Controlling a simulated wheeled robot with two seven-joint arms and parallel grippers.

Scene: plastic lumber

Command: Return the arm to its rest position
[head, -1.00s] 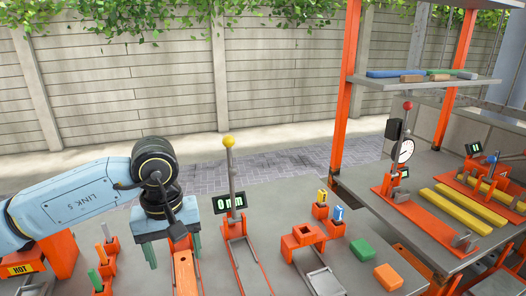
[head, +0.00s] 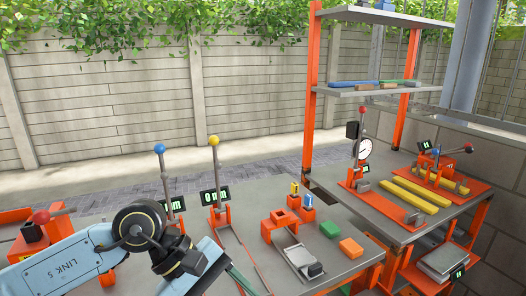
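My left arm (head: 65,268) comes in from the lower left, light blue with "LINK 5" on it and a black wrist joint. My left gripper (head: 243,281) is low in the picture, tilted down to the right, over the near part of the workbench. One greenish finger shows; the rest of the gripper is hidden or cut off by the lower edge, so its opening cannot be made out. I see nothing held in it. My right arm and gripper are out of view.
Lever stations with a blue knob (head: 160,149) and a yellow knob (head: 213,141) stand close behind the gripper. A further table (head: 375,208) carries yellow bars (head: 422,194).

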